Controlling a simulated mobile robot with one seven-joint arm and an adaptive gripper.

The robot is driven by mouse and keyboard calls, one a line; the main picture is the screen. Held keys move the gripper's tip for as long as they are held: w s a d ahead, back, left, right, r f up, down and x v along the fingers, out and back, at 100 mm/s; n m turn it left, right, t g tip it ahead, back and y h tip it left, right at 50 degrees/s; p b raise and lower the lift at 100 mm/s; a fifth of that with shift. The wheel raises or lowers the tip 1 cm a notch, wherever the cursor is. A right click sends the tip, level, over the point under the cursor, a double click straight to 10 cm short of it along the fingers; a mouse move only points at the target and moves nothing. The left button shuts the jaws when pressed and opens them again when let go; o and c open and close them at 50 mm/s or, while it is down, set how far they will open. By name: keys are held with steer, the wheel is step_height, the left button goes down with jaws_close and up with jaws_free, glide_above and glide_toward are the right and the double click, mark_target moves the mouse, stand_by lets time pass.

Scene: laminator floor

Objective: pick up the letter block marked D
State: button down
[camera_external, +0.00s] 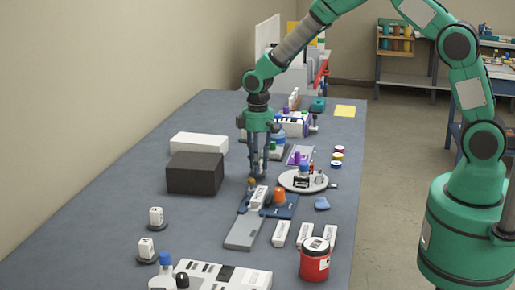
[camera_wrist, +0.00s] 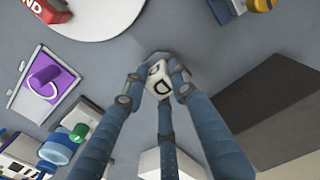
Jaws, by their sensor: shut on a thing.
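The white letter block marked D (camera_wrist: 158,80) sits between the fingertips of my gripper (camera_wrist: 157,84) in the wrist view, with the black D facing the camera. The blue-grey fingers are closed around it and touch it. In the camera_external view my gripper (camera_external: 259,172) points straight down, low over the grey table (camera_external: 200,235), to the right of a dark box. The block cannot be made out there. I cannot tell whether it touches the table.
The dark box (camera_external: 195,173) and a white box (camera_external: 199,143) stand left of my gripper. A round white plate (camera_external: 290,186) with small items lies to the right. A blue tray (camera_external: 290,210) with an orange piece is in front.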

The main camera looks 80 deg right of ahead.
step_height(320, 180, up, 9)
steer(key=shift+f+p, duration=0.1)
steer(key=shift+p, duration=0.8)
steer(key=shift+a, duration=0.1)
